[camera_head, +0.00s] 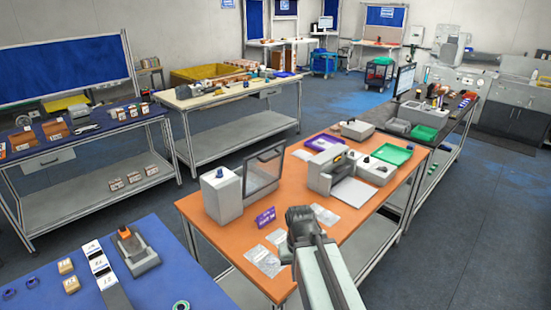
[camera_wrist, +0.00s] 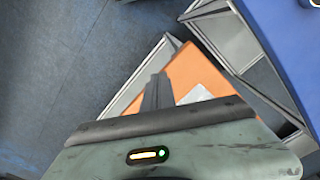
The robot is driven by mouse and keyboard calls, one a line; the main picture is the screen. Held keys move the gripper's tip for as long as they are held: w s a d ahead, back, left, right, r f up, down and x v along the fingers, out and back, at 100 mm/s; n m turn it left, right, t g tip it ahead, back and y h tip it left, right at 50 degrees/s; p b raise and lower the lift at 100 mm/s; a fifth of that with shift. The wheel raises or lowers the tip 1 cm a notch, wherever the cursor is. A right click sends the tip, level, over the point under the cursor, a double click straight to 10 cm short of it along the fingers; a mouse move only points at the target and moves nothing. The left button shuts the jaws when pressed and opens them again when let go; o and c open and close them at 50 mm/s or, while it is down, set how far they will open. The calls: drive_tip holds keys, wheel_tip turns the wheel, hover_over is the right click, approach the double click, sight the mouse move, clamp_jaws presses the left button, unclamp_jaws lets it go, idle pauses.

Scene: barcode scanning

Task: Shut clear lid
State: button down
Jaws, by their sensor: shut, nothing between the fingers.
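A grey-white machine (camera_head: 222,193) stands at the left end of the orange table. A clear lid (camera_head: 264,169) with a dark frame stands raised and open at its right side. My gripper (camera_head: 299,216) is over the orange table, in front and to the right of the machine, apart from the lid. In the wrist view my gripper (camera_wrist: 156,88) is shut and empty, with the orange tabletop (camera_wrist: 187,72) beyond it. The lid does not show in the wrist view.
A purple sign (camera_head: 265,217) and clear bags (camera_head: 264,260) lie near the machine. A second grey machine (camera_head: 326,170), a white box (camera_head: 374,170) and a green tray (camera_head: 393,154) stand farther along. A blue table (camera_head: 185,285) is at the lower left.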

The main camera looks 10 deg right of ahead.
drive_tip(key=w+d+r+m+t+y+p, duration=0.2)
drive_tip(key=w+r+m+t+y+p, duration=0.15)
drive_tip(key=w+r, duration=0.6)
drive_tip(key=w+d+r+m+t+y+p, duration=0.1)
drive_tip(key=w+r+m+t+y+p, duration=0.25)
drive_tip(key=w, duration=1.05)
drive_tip(key=w+d+r+m+t+y, duration=0.1)
drive_tip(key=w+d+r+m+t, duration=0.4)
drive_tip(key=r, duration=0.4)
drive_tip(key=w+a+f+b, duration=0.1)
drive_tip(key=w+a+b, duration=0.1)
drive_tip(key=w, duration=0.4)
drive_tip(key=w+a+f+n+b, duration=0.1)
drive_tip(key=w+a+f+b, duration=0.1)
drive_tip(key=w+a, duration=0.2)
drive_tip(key=shift+w+a+f+g, duration=0.25)
drive_tip(key=shift+w+f+g, duration=0.05)
drive_tip(key=shift+w, duration=0.75)
